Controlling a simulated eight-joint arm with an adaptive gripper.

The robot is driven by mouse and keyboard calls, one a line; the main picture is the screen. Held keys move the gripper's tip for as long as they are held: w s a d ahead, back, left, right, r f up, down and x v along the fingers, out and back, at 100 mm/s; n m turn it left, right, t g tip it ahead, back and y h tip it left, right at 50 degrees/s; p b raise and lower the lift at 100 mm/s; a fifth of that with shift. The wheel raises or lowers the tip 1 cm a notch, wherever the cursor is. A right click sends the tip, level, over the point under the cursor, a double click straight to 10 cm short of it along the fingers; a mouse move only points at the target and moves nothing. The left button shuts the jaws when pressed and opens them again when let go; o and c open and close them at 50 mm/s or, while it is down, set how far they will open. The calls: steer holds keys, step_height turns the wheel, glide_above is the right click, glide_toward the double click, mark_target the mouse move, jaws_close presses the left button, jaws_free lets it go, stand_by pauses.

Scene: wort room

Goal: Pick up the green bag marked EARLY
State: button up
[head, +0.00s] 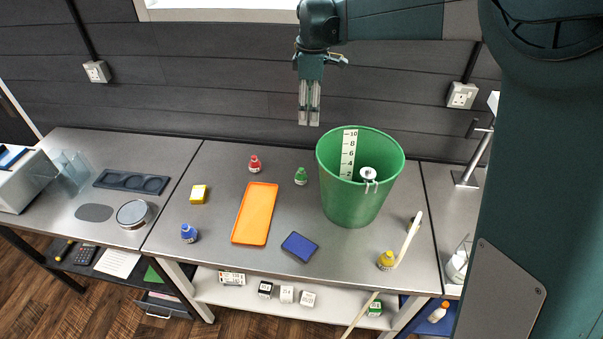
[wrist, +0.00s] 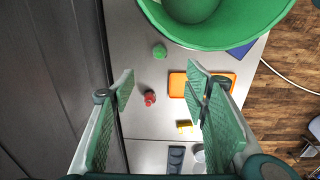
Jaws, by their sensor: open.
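A small green bag (head: 301,176) with a pale patch stands on the grey table, left of the big green bucket; any marking on it is too small to read. It also shows in the wrist view (wrist: 159,51), seen from above, beyond and between the fingertips. My gripper (head: 309,118) hangs fingers down above the back of the table, in front of the dark wall, higher than the green bag and apart from it. In the wrist view my gripper (wrist: 161,80) is open, with nothing between its fingers.
The green bucket (head: 350,205) stands close right of the green bag. A red bag (head: 255,164) stands to its left.

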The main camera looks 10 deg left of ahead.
steer(key=w+a+f+n+p, duration=0.1)
steer(key=w+a+f, duration=0.1)
steer(key=a+f, duration=0.1)
glide_above(301, 175)
steer(key=w, duration=0.2)
step_height(301, 175, down, 20)
steer(key=shift+s, duration=0.1)
steer(key=shift+f, duration=0.35)
steer(key=shift+a+f, duration=0.1)
steer(key=shift+f, duration=1.15)
steer(key=shift+f+p, duration=0.4)
steer(key=shift+f, duration=2.25)
